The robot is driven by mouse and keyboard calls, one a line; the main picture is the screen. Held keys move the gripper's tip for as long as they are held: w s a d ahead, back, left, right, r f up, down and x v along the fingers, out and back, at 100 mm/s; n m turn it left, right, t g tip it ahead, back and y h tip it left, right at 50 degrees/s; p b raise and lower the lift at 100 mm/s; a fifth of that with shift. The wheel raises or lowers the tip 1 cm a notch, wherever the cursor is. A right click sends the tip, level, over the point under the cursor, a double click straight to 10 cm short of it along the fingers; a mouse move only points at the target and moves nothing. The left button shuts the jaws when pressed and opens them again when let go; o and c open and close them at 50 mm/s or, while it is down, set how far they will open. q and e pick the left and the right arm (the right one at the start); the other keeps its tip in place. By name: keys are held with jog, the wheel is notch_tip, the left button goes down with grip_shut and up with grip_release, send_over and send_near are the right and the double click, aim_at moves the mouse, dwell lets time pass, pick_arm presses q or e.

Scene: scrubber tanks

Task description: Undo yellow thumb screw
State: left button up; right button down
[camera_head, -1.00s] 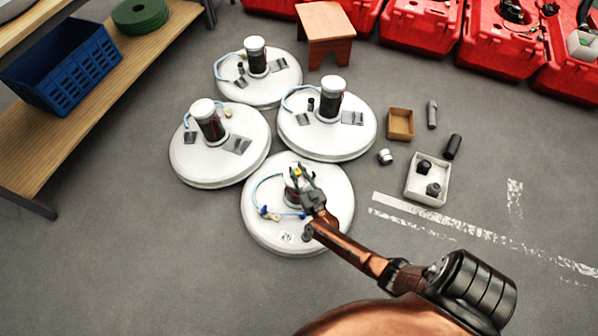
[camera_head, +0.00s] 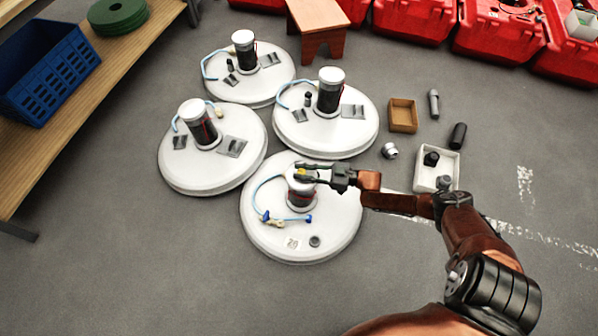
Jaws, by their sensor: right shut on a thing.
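The nearest white round tank lid (camera_head: 335,235) carries a dark upright cylinder (camera_head: 300,200) with a pale top. The small yellow thumb screw (camera_head: 300,173) shows at the cylinder's top, between my fingertips. My right gripper (camera_head: 303,173) reaches in from the right, pointing left, and is shut on the yellow thumb screw. The fingers partly cover the screw and the cylinder's top, so I cannot tell whether the screw is still seated. A light blue hose (camera_head: 258,192) with blue fittings curves over the lid's left side. My left gripper is not in view.
Three similar lids with cylinders stand close behind: left (camera_head: 177,180), middle (camera_head: 350,140) and far (camera_head: 262,95). A white box (camera_head: 420,184) with dark parts, a small brown box (camera_head: 403,115) and loose cylindrical parts lie right, near my arm. The floor in front is clear.

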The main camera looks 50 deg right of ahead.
jog(key=shift+f+n+g+y, duration=0.2)
jog(key=shift+n+g+y, duration=0.65)
jog(key=shift+y, duration=0.25)
jog(key=shift+a+n+g+y, duration=0.15)
jog(key=shift+n+g+y, duration=0.1)
jog(key=shift+n+y, duration=0.15)
jog(key=c, duration=1.7)
grip_release()
jog(key=shift+o, duration=0.2)
jog(key=shift+r, duration=0.1)
jog(key=v, duration=1.2)
